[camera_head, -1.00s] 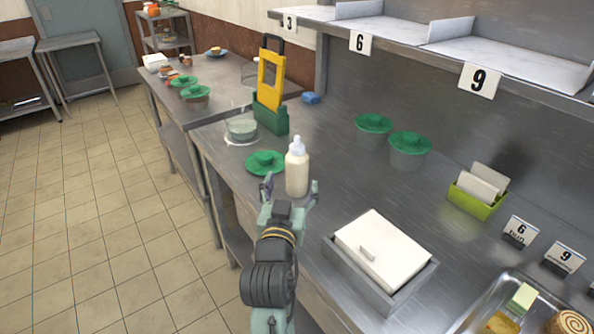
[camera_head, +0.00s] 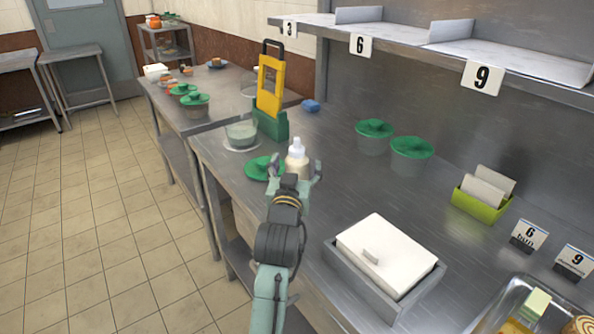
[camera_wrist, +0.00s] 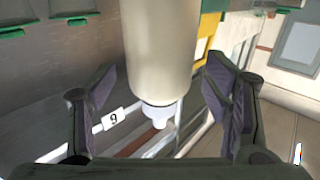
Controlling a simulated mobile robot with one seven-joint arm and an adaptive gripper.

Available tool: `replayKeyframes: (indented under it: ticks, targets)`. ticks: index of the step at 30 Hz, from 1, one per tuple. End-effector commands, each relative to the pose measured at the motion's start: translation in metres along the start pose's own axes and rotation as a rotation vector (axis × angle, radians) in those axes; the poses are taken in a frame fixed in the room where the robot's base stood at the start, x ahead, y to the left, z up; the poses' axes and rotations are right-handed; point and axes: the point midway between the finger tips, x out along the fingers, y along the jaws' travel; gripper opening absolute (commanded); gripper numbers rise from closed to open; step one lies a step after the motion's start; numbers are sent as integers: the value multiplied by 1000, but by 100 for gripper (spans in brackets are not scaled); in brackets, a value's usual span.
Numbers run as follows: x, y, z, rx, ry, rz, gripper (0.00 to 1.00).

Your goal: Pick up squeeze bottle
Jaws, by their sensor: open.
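The squeeze bottle (camera_head: 297,160) is cream-coloured with a white nozzle and stands upright on the steel counter. My gripper (camera_head: 296,172) is open, and from the head view its fingers are at the near side of the bottle, one to each side. The gripper hides the bottle's lower part there. In the wrist view the bottle (camera_wrist: 161,50) appears nozzle-down, between the two spread fingers (camera_wrist: 160,108). A gap shows on each side, so the fingers do not appear to touch it.
A green lid (camera_head: 262,168) lies just left of the bottle. A glass bowl (camera_head: 241,132) and a green-and-yellow grater-like tool (camera_head: 270,95) stand behind. Two green-lidded tubs (camera_head: 410,155) are at right. A white-lidded box (camera_head: 385,255) is nearer. A shelf (camera_head: 420,40) overhangs the back.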

Motion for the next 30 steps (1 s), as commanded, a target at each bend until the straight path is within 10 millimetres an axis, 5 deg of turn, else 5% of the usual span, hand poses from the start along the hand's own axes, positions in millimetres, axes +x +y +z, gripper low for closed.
replayKeyframes:
  ticks: [11,30]
  targets:
    - [16,0,0,0,1,0,71]
    - [15,0,0,1,3,0,34]
